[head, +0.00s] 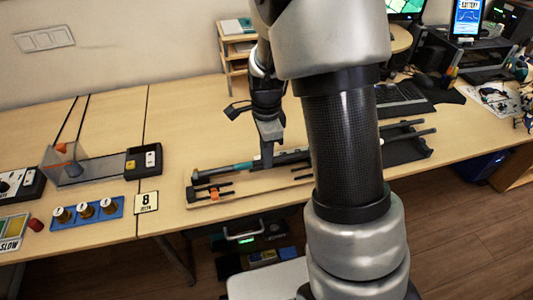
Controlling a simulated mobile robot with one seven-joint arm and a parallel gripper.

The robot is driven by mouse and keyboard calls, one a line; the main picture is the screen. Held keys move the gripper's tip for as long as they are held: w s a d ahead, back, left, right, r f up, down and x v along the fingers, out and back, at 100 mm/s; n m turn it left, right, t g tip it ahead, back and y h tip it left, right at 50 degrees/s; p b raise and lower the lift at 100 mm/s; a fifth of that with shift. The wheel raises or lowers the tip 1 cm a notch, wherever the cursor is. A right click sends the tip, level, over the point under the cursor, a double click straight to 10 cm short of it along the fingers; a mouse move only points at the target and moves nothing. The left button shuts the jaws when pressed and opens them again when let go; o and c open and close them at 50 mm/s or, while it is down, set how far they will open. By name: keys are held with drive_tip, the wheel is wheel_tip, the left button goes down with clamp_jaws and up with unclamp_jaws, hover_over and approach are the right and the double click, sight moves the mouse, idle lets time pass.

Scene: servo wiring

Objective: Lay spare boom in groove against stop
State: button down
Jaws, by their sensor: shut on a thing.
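The spare boom (220,170) looks like a dark rod with a teal band, lying roughly left to right at or just above a wooden board (236,202). My gripper (267,163) points down and is shut on the boom to the right of the teal band. The boom's right part passes behind my arm. A thicker dark end of it (196,176) is over the board's left end. I cannot tell whether it rests in the groove or touches a stop. An orange piece (214,193) with dark bars sits on the board, in front of the boom's left end.
A dark tray (417,151) with rods lies right of my arm. A blue tray (87,222), a card marked 8 (146,203) and a black box (144,160) stand left. A wooden shelf (235,62) and a keyboard (402,100) are behind. Bare table lies between box and board.

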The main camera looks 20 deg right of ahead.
drive_tip(key=shift+f+b, duration=2.8)
drive_tip(key=shift+f, duration=1.1)
drive_tip(key=shift+a, duration=0.65)
drive_tip(key=c, duration=1.6)
unclamp_jaws()
drive_tip(key=shift+c, duration=0.2)
wheel_tip(320, 180, up, 18)
drive_tip(key=p, duration=0.5)
drive_tip(key=shift+f, duration=0.2)
